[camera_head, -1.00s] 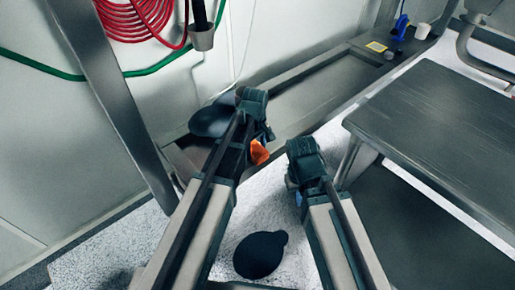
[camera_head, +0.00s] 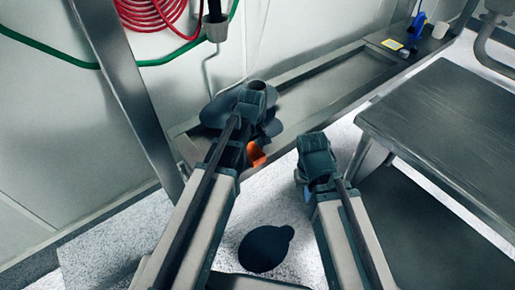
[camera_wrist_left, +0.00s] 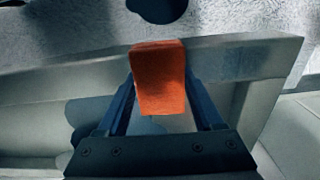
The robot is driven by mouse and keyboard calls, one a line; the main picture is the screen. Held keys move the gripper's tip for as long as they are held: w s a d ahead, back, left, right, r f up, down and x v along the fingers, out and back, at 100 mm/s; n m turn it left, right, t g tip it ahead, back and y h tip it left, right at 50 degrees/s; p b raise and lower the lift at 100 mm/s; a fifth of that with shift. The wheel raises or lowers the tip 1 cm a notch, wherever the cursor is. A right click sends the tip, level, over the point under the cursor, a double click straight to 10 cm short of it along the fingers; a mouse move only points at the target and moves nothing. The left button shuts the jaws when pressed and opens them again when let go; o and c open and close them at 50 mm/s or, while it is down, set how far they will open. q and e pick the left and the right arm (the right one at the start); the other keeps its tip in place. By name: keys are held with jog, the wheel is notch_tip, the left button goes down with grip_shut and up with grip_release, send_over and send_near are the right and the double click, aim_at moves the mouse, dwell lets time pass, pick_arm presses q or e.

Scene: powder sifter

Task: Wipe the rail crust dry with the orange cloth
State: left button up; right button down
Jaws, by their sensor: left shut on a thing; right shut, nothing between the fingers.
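The orange cloth (camera_head: 256,154) hangs from my left gripper (camera_head: 262,138), just over the near edge of the metal rail (camera_head: 345,88). In the left wrist view the cloth (camera_wrist_left: 160,80) is held between the blue fingers and overlaps the rail (camera_wrist_left: 245,62). Whether the cloth touches the rail, I cannot tell. No crust can be made out on the rail; the part behind the cloth and my left arm is hidden. My right gripper (camera_head: 306,186) is shut and empty, to the right of the cloth, over the pale floor.
Dark rounded shapes (camera_head: 215,112) lie behind my left wrist. A steel table (camera_head: 450,130) stands at right. A steel post (camera_head: 122,85) rises at left. A dark round patch (camera_head: 265,248) shows on the floor.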

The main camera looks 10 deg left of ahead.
pick_arm(q)
jog(key=shift+s+a, duration=0.25)
jog(key=shift+s, duration=0.05)
jog(key=shift+s+a+f, duration=0.1)
jog(key=shift+s+a, duration=0.95)
jog(key=shift+s, duration=0.25)
jog(key=shift+s, duration=0.1)
jog(key=shift+s+a, duration=2.15)
jog(key=shift+s, duration=0.25)
jog(key=shift+c, duration=0.6)
jog(key=shift+s+a, duration=1.15)
jog(key=shift+s, duration=0.1)
